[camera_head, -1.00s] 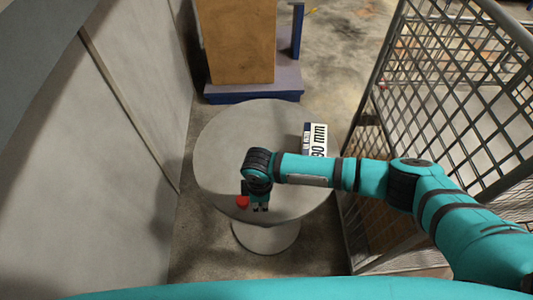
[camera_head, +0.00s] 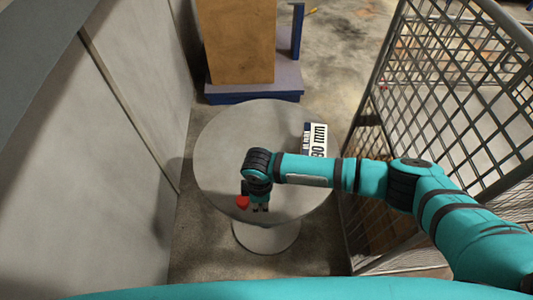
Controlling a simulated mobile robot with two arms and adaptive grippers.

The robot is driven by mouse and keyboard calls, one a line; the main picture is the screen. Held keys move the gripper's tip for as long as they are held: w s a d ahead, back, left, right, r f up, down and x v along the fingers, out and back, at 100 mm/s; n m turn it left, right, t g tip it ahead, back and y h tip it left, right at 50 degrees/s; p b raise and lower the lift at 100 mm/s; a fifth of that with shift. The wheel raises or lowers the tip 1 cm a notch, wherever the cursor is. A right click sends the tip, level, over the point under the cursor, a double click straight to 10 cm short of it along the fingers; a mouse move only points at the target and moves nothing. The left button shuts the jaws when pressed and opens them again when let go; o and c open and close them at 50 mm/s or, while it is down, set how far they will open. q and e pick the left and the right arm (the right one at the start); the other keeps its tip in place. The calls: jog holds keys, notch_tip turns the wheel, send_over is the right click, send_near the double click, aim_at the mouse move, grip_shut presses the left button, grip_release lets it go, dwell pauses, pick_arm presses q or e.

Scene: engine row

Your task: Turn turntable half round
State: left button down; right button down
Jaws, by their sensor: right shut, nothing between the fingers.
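The round grey turntable (camera_head: 225,140) stands on a pedestal (camera_head: 266,237) in front of me. A red piece (camera_head: 242,202) shows near its front edge, partly hidden by my right gripper. My right gripper (camera_head: 261,209) points down at the front part of the disc, just right of the red piece, shut and empty. I cannot tell whether it touches the red piece. My left gripper is not in view.
A grey wall (camera_head: 110,150) runs along the left. A metal mesh cage (camera_head: 430,100) stands close on the right. A brown box (camera_head: 236,40) on a blue-purple base (camera_head: 255,85) stands behind the turntable. The disc's left and back parts are clear.

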aim_at(245, 200)
jog(key=shift+f+b, duration=0.6)
jog(key=shift+f, duration=0.5)
jog(key=shift+w+a+b, duration=0.2)
jog(key=shift+a+b, duration=0.15)
jog(key=shift+a, duration=0.55)
jog(key=shift+w+a+b, duration=0.2)
jog(key=shift+a+b, duration=0.1)
jog(key=shift+a, duration=0.55)
jog(key=shift+w+a, duration=0.1)
jog(key=shift+a, duration=0.3)
